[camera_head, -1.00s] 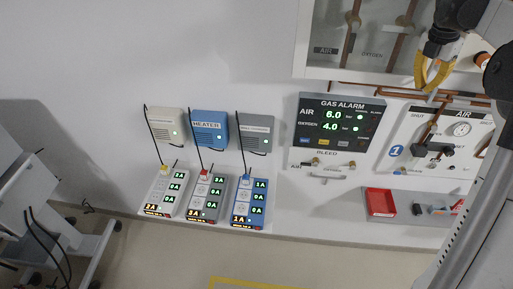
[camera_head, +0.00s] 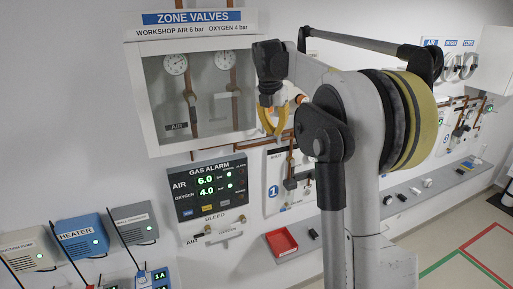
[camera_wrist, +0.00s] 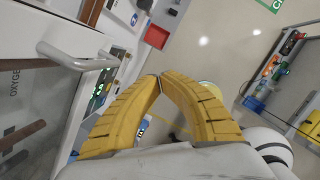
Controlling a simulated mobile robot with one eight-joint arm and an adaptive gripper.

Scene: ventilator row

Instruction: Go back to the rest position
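My gripper (camera_head: 272,132) has two yellow fingers and hangs in front of the lower right part of the zone valves cabinet in the head view. In the wrist view the fingertips of my gripper (camera_wrist: 160,77) meet, with nothing visible between them. My gripper is shut and empty. The arm is folded up, with its wrist pointing down.
The zone valves cabinet (camera_head: 137,90), the gas alarm panel (camera_head: 207,188) and a red tray (camera_head: 281,241) are on the wall side. A cabinet handle (camera_wrist: 75,60) is close left of the fingers in the wrist view. Open floor (camera_head: 440,240) lies at right.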

